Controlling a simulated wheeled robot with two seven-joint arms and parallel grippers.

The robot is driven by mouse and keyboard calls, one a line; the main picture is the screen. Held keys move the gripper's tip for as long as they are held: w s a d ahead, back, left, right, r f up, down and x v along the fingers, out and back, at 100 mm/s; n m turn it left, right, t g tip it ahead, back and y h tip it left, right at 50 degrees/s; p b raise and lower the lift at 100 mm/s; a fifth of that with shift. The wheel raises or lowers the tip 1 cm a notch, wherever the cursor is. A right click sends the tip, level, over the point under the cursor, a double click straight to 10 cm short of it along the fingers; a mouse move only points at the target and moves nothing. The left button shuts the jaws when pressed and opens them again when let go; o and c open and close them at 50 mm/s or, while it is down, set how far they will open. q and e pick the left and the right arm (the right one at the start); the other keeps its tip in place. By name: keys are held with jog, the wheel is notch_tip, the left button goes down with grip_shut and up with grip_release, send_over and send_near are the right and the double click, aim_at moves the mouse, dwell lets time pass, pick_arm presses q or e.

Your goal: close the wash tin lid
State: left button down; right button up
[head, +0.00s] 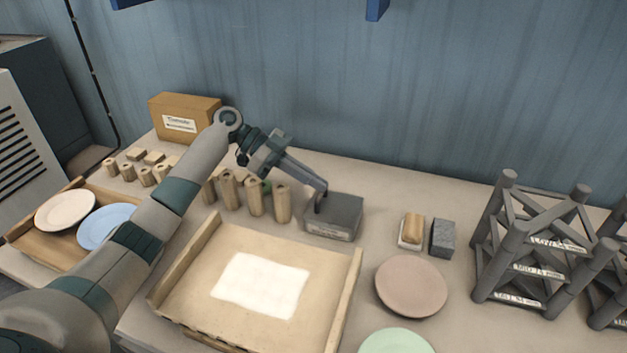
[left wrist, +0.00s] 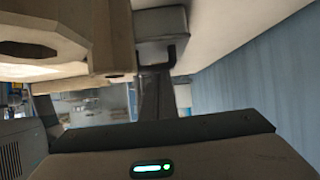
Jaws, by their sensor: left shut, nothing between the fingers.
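The wash tin (head: 338,212) is a dark grey box with a pale label on its front, standing behind the wooden tray. Its flat top looks level, with the lid lying down over the box; any small gap cannot be made out. My left gripper (head: 320,203) is shut and empty, its tip pointing down at the left edge of the tin's top. I cannot tell whether it touches. In the left wrist view the tin (left wrist: 160,22) shows upside down just beyond the fingers. My right gripper is not in view.
Several wooden pegs (head: 254,197) stand left of the tin. A wooden tray (head: 193,250) with a white sheet lies in front. A soap dish (head: 410,243), grey block (head: 442,239), pink plate (head: 411,286), green plate (head: 397,343) and dark rack (head: 540,246) are to the right.

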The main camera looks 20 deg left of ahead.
pick_arm(q)
jog(key=shift+a+f, duration=0.1)
jog(key=shift+f, duration=0.05)
jog(key=b+v, duration=0.3)
jog(key=v, duration=1.4)
jog(key=shift+r+b, duration=0.25)
jog(key=shift+b, duration=0.05)
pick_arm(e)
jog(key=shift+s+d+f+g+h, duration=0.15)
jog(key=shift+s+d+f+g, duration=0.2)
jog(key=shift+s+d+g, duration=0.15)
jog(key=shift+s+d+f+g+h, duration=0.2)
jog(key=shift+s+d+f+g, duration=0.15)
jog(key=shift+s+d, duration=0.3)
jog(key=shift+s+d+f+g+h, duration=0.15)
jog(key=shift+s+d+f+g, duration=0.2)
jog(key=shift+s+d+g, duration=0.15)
pick_arm(q)
jog(key=shift+a, duration=0.1)
